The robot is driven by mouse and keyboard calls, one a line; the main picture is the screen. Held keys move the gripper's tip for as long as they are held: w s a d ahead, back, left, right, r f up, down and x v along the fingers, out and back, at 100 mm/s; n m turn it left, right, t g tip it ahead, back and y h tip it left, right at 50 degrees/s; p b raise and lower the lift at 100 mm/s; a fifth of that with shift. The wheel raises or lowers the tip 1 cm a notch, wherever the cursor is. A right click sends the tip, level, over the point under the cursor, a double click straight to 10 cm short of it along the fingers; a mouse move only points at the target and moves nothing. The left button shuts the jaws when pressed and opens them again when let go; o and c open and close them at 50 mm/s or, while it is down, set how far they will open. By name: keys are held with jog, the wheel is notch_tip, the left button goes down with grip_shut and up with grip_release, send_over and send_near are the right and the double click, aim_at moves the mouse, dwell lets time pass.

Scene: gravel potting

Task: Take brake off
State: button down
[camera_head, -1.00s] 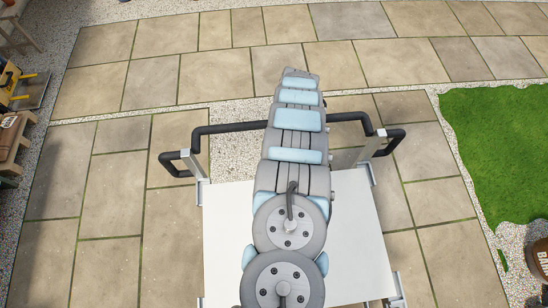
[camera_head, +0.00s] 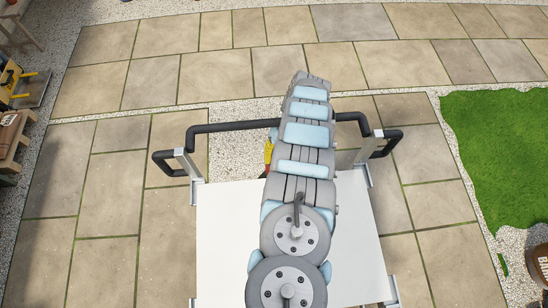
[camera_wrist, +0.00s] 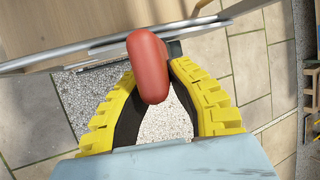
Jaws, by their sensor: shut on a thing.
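The brake lever's red, rounded grip (camera_wrist: 148,65) shows in the wrist view, under the edge of a pale cart. My gripper (camera_wrist: 155,72) has its yellow ridged fingers around it, with dark inner pads, and is shut on it. In the head view the white-topped cart (camera_head: 225,240) stands on the paving. My arm covers the middle of its far edge. A bit of yellow finger (camera_head: 268,150) shows just left of my arm; the red grip is mostly hidden there.
A black handlebar (camera_head: 230,127) runs along the cart's far side, close to my arm. Gravel (camera_head: 235,160) and paving slabs (camera_head: 110,185) surround the cart. Grass (camera_head: 500,150) and a barrel (camera_head: 540,262) lie to the right, wooden furniture (camera_head: 10,135) to the left.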

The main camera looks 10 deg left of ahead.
jog(key=c, duration=1)
grip_release()
jog(key=shift+s+a, duration=0.1)
jog(key=shift+o, duration=0.2)
jog(key=shift+r, duration=0.1)
